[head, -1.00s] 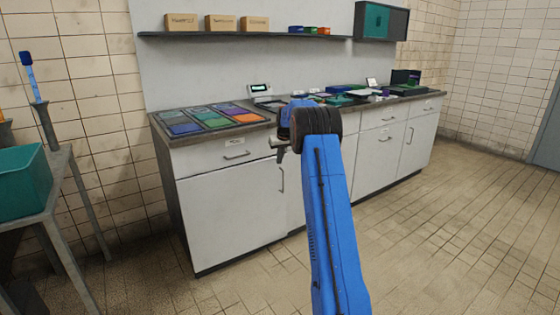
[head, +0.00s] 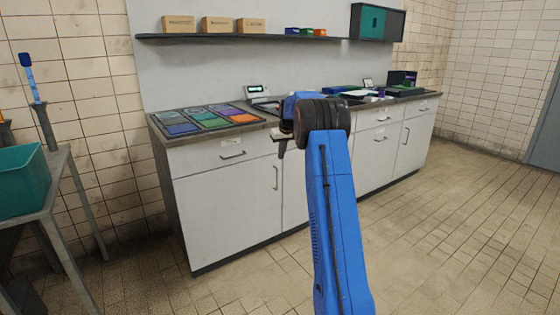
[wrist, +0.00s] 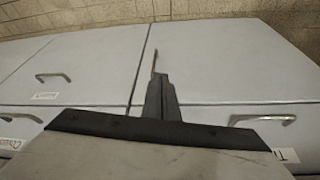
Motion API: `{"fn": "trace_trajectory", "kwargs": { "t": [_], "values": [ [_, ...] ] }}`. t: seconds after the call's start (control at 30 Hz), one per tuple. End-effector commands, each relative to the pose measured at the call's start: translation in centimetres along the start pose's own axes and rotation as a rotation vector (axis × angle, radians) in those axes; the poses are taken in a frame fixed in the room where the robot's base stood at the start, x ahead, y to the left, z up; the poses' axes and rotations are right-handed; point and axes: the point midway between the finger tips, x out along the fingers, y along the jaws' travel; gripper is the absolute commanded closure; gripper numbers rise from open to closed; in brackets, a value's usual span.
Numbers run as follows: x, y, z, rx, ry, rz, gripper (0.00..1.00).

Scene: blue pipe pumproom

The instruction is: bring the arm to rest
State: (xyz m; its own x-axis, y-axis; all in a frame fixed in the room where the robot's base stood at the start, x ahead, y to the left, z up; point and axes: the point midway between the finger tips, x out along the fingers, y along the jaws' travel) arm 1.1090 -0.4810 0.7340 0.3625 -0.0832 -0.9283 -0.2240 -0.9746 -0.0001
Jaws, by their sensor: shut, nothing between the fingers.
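My blue arm rises through the middle of the head view, bent at a dark ribbed joint in front of the counter. My gripper (head: 281,146) shows small and partly hidden left of that joint, pointing down in front of the cabinet fronts. In the wrist view my gripper (wrist: 155,62) is shut, its dark fingers together with nothing between them. Grey cabinet doors with metal handles lie beyond it there.
A long counter (head: 160,134) with white cabinets stands ahead, bearing coloured trays (head: 208,121) and a small display device (head: 256,91). A shelf (head: 180,37) holds boxes above. A teal bin (head: 22,183) sits on a metal table at left. The floor at right is clear.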

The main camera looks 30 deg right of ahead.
Motion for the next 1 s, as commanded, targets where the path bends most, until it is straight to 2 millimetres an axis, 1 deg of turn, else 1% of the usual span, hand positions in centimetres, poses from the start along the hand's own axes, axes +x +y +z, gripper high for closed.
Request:
{"fn": "trace_trajectory", "kwargs": {
  "t": [0.03,0.1,0.2,0.3,0.43,0.57,0.67,0.77,0.87,1.0],
  "values": [
    [-1.0,0.1,0.0,0.0,0.001,0.0,1.0],
    [-2.1,0.2,-0.1,0.0,0.002,0.0,1.0],
    [-3.3,0.3,0.0,0.0,0.0,0.0,1.0],
    [-4.1,0.3,-0.1,0.0,0.0,0.0,1.0],
    [-4.7,0.4,0.0,0.0,-0.001,0.0,1.0],
    [-4.8,0.4,0.0,0.0,-0.001,0.0,1.0],
    [-5.1,0.1,0.1,-0.002,0.0,-0.001,1.0],
    [-6.4,-1.1,0.6,-0.007,0.002,-0.002,1.0],
    [-8.7,-3.2,1.9,-0.016,0.004,-0.005,1.0],
    [-12.3,-6.7,4.4,-0.03,0.005,-0.01,1.0]
  ]
}}
